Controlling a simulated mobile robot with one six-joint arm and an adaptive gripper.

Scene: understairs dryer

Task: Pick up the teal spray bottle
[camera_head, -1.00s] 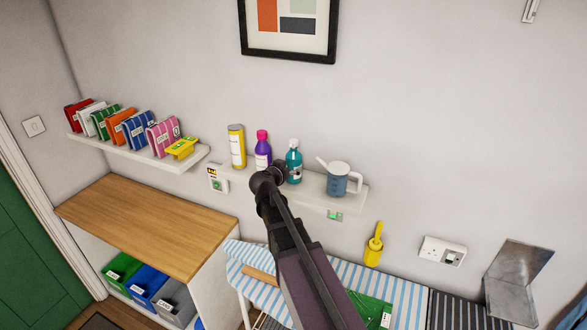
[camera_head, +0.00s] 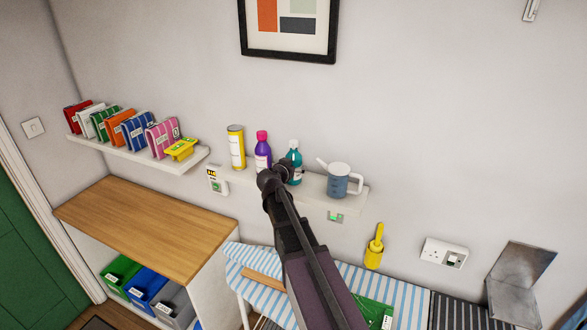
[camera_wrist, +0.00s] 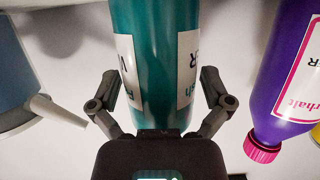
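The teal spray bottle (camera_head: 295,157), with a white top and white label, stands on the small white wall shelf (camera_head: 318,190). In the head view my gripper (camera_head: 282,171) covers part of its lower left side. In the wrist view the teal bottle (camera_wrist: 160,60) fills the middle, between the two fingers of my gripper (camera_wrist: 160,88). The fingers are spread, one on each side of the bottle, with what look like narrow gaps.
A purple bottle with a pink cap (camera_head: 262,148) stands close on the left, and a yellow canister (camera_head: 236,150) beyond it. A blue-grey watering can (camera_head: 338,182) stands close on the right. The wall (camera_head: 420,120) is right behind.

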